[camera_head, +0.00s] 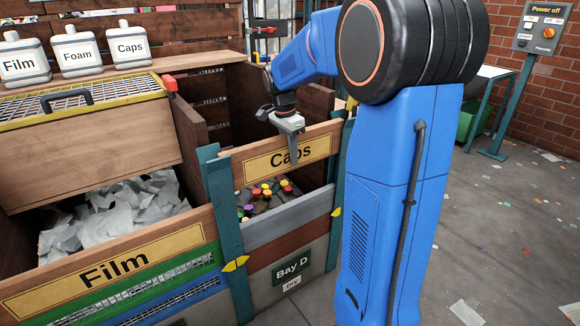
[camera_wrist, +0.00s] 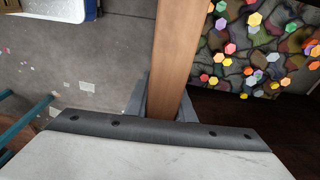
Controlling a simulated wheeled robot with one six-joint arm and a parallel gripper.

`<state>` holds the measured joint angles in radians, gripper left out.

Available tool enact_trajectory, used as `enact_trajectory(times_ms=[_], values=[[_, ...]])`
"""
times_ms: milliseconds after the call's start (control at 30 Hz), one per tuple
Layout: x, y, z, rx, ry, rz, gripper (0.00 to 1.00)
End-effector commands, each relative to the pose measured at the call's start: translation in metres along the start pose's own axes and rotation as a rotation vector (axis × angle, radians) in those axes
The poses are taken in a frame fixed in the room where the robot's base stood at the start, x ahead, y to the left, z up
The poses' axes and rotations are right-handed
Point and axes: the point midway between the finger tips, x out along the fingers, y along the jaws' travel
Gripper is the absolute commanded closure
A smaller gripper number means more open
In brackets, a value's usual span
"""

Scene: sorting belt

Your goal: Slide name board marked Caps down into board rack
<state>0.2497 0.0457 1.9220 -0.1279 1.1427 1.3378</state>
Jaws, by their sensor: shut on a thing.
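The name board marked Caps (camera_head: 270,167) is a brown wooden plank with a yellow label. My gripper (camera_head: 292,152) is shut on its upper edge near the middle. In the wrist view the board (camera_wrist: 180,40) runs between the two fingers (camera_wrist: 163,103). The board rack has a left teal post (camera_head: 222,225) and a right teal post (camera_head: 339,195). The board spans between their upper parts, roughly level with the rack. A gap separates its lower edge from the grey board (camera_head: 285,227) below. I cannot tell whether its ends sit inside the post slots.
Colourful caps (camera_head: 265,195) lie in the bay behind the board and show in the wrist view (camera_wrist: 255,50). The Film board (camera_head: 120,268) fronts a bay of white film at left. White jugs (camera_head: 130,47) stand on a shelf. Open floor (camera_head: 490,215) lies at right.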

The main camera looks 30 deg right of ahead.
Motion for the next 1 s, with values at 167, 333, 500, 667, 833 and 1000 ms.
enact_trajectory(times_ms=[167, 333, 500, 667, 833, 1000], values=[[-0.029, -0.001, -0.004, 0.001, 0.001, -0.004, 1.0], [-0.056, -0.001, -0.007, 0.001, 0.001, -0.004, 1.0], [-0.082, -0.001, -0.01, 0.001, 0.001, -0.004, 1.0], [-0.106, -0.001, -0.013, 0.0, 0.001, -0.004, 1.0], [-0.133, -0.001, -0.016, 0.001, 0.001, -0.004, 1.0], [-0.159, -0.001, -0.019, 0.001, 0.0, -0.003, 1.0]])
